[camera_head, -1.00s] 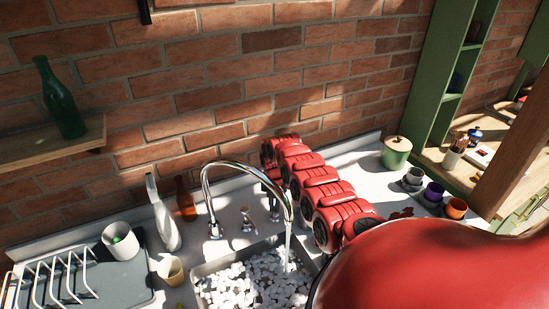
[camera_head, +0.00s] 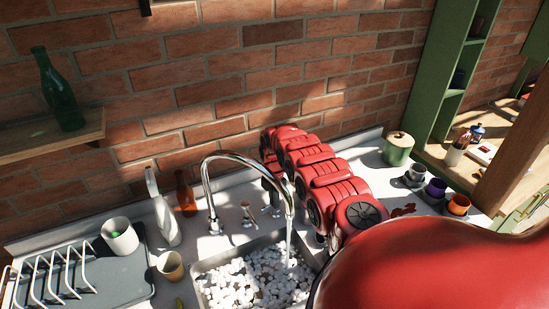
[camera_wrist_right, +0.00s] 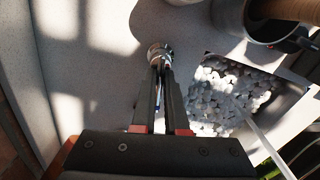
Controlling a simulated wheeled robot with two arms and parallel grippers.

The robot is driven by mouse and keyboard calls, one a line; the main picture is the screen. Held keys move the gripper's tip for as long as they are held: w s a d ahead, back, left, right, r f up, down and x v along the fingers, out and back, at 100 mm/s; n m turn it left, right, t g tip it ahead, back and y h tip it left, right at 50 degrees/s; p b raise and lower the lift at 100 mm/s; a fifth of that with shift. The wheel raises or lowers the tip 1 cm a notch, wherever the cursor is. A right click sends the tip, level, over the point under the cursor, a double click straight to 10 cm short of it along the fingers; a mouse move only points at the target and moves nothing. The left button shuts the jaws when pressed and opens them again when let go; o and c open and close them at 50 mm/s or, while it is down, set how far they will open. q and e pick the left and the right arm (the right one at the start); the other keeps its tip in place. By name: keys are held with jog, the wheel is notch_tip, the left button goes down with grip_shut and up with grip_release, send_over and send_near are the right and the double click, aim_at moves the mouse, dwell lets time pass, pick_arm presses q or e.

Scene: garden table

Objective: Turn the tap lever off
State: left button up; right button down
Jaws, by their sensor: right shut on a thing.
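The chrome tap (camera_head: 212,190) arches over the sink, and water (camera_head: 289,237) runs from its spout. The small tap lever (camera_head: 247,217) stands on the counter behind the sink, right of the spout's foot. My right gripper (camera_head: 270,203) is beside it, partly hidden by my red arm. In the right wrist view my right gripper (camera_wrist_right: 161,66) has its two dark fingers brought together at the round metal tap lever (camera_wrist_right: 160,50), and they are shut on it. The fingers hide part of the lever. My left gripper is not in view.
The sink (camera_head: 197,271) holds many white pebble-like pieces. A white bottle (camera_head: 163,215) and brown bottle (camera_head: 185,195) stand left of the tap. A dish rack (camera_head: 62,277) and cups are further left. A green canister (camera_head: 397,151) and small cups are on the right.

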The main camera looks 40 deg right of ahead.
jog(key=shift+s+a+f+m+b, duration=0.1)
jog(key=shift+a+f+m+b, duration=0.15)
jog(key=shift+m, duration=0.65)
jog(key=c, duration=0.9)
grip_release()
jog(key=shift+s+r, duration=0.1)
jog(key=shift+c, duration=0.2)
jog(key=shift+w+d, duration=0.2)
jog(key=shift+w, duration=0.05)
